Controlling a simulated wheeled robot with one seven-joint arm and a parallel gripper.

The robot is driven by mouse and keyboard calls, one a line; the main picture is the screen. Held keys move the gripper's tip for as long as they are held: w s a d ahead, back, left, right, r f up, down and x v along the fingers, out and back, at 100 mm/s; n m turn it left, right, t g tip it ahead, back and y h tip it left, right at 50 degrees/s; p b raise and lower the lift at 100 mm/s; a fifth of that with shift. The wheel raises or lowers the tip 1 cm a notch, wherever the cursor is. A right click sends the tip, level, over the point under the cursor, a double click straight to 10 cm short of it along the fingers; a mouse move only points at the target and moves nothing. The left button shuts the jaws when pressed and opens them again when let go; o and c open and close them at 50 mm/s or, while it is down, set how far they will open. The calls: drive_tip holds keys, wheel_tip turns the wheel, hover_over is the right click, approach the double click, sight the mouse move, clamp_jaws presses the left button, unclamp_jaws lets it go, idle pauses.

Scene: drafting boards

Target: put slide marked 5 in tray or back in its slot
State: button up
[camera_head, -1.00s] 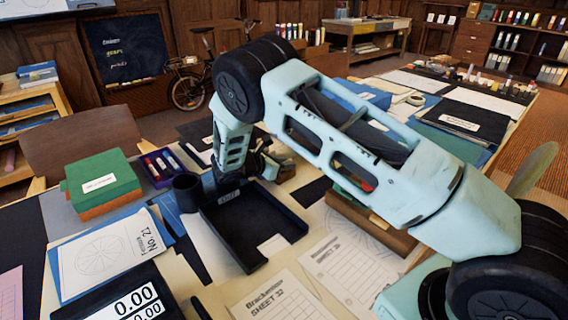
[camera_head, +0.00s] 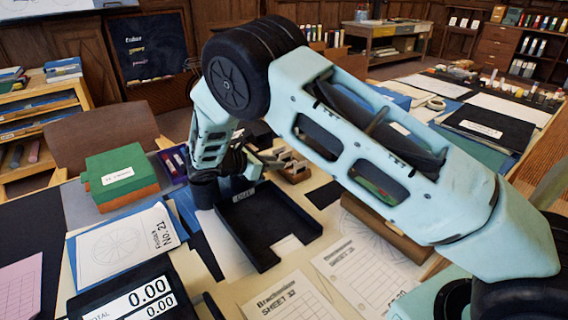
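A black open tray (camera_head: 246,240) with a small white label lies on the table in the middle of the view. A small wooden slotted holder (camera_head: 294,174) with pale pieces in it stands just behind the tray. My gripper (camera_head: 258,163) is low at the tray's back edge, beside the holder. It is small, dark and partly hidden by my own arm, so its fingers and anything between them cannot be made out. I cannot read a 5 on any slide.
Green and orange boxes (camera_head: 121,178) and a purple case (camera_head: 174,163) stand left of the tray. A scale (camera_head: 135,292) reading 0.00 is at the front left. Printed sheets (camera_head: 290,297) lie in front. A brown wooden piece (camera_head: 388,228) lies right of the tray, under my arm.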

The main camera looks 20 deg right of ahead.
drive_tip(key=s+a+r+m+g+y, duration=0.1)
drive_tip(key=s+a+r+m+y, duration=0.2)
drive_tip(key=s, duration=0.9)
drive_tip(key=s+a+r+m+y, duration=0.4)
drive_tip(key=s+a+m+y, duration=0.1)
drive_tip(key=s, duration=0.8)
drive_tip(key=s+a+r+m+g+y, duration=0.1)
drive_tip(key=s+a+r+m+y, duration=0.3)
drive_tip(key=s, duration=0.9)
drive_tip(key=shift+s+r+m+g+y, duration=0.2)
drive_tip(key=shift+s+m+g+y, duration=0.1)
drive_tip(key=shift+y, duration=0.7)
drive_tip(key=shift+w+a+r, duration=0.1)
wheel_tip(320, 180, up, 6)
drive_tip(key=p, duration=0.6)
